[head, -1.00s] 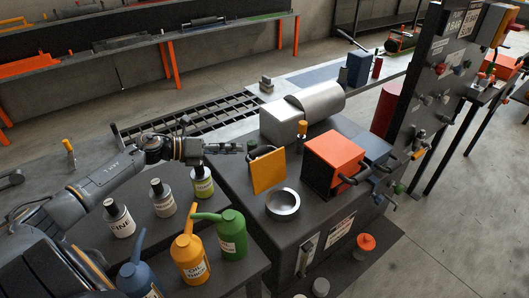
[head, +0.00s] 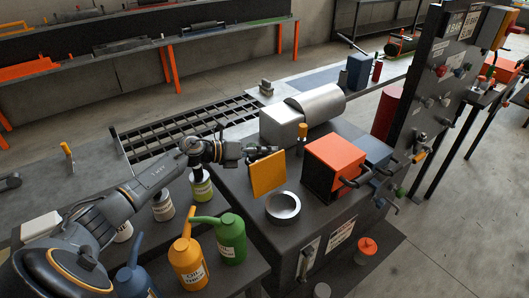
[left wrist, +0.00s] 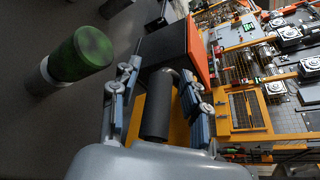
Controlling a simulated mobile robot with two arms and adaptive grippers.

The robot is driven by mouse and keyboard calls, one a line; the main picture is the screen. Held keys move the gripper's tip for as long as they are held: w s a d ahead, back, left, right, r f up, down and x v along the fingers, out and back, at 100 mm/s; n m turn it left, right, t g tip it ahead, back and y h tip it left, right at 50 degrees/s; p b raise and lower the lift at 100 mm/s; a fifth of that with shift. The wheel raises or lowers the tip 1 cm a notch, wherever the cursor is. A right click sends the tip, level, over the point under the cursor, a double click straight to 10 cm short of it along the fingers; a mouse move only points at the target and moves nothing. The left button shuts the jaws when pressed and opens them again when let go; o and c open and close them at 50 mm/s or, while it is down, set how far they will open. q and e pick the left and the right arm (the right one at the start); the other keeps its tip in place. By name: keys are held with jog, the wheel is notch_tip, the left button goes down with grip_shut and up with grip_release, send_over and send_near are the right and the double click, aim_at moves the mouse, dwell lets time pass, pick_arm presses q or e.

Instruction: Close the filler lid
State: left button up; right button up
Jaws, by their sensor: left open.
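The orange-yellow filler lid (head: 268,174) stands upright, tilted open, behind the silver filler ring (head: 284,219) on the dark machine top. My left gripper (head: 268,151) is open at the lid's upper back edge. In the left wrist view the open fingers (left wrist: 155,98) sit on either side of a dark cylinder (left wrist: 157,112), with the yellow lid (left wrist: 182,130) beyond it. The cylinder looks like a bar on the lid's back. I cannot tell whether the fingers touch it. My right gripper is not in view.
An orange box with black sides (head: 336,160) stands right of the lid. Green (head: 231,238) and yellow oil cans (head: 188,262) stand front left. Labelled bottles sit under my left arm.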

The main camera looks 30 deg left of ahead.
pick_arm(q)
jog(key=shift+c, duration=0.4)
grip_shut()
jog(key=shift+r, duration=0.1)
